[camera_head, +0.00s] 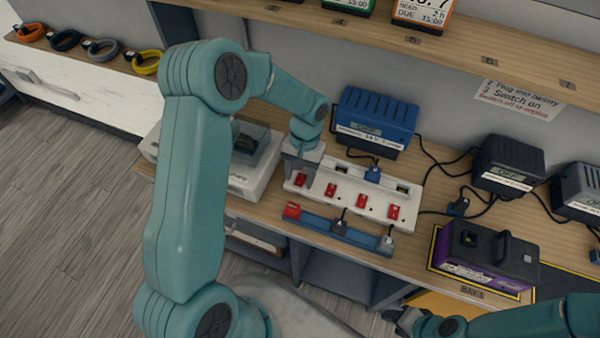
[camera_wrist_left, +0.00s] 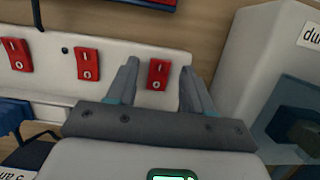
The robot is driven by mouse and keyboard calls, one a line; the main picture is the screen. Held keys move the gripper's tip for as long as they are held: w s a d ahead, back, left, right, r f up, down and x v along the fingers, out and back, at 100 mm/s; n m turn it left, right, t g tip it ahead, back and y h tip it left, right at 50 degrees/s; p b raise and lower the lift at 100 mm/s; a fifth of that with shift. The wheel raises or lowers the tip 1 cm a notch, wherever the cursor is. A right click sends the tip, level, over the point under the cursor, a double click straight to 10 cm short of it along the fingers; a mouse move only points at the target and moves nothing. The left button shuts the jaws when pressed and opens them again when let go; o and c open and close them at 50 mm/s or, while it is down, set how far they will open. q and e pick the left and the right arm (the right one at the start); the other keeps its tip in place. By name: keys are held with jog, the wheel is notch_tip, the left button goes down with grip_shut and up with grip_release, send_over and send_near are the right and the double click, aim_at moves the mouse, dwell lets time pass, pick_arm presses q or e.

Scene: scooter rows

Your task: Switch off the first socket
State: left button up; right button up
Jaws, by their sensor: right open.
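A white socket strip (camera_head: 345,190) lies on the wooden bench, with several red rocker switches along it. The leftmost switch (camera_head: 300,180) is at the strip's left end. In the left wrist view the end switch (camera_wrist_left: 158,74) shows between the fingers, marked I and O; which side is pressed I cannot tell. My left gripper (camera_head: 304,175) points down over the strip's left end. In the wrist view its fingers (camera_wrist_left: 158,66) are apart, one each side of the end switch, with nothing held. My right gripper (camera_head: 405,318) is low at the bottom, away from the strip, open.
A blue charger (camera_head: 375,122) stands behind the strip, with a blue plug (camera_head: 373,175) in it. A blue rail (camera_head: 320,226) with plugs lies in front. A white device (camera_head: 240,180) is left. Dark chargers (camera_head: 508,160) and a purple battery (camera_head: 480,255) are right. Cables cross the bench.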

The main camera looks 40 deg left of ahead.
pick_arm(q)
jog(key=shift+w+r, duration=0.2)
jog(key=shift+r, duration=0.15)
jog(key=b+v, duration=0.1)
jog(key=v, duration=1.4)
jog(key=shift+r, duration=0.25)
jog(key=shift+s+a, duration=0.1)
jog(key=shift+s, duration=0.1)
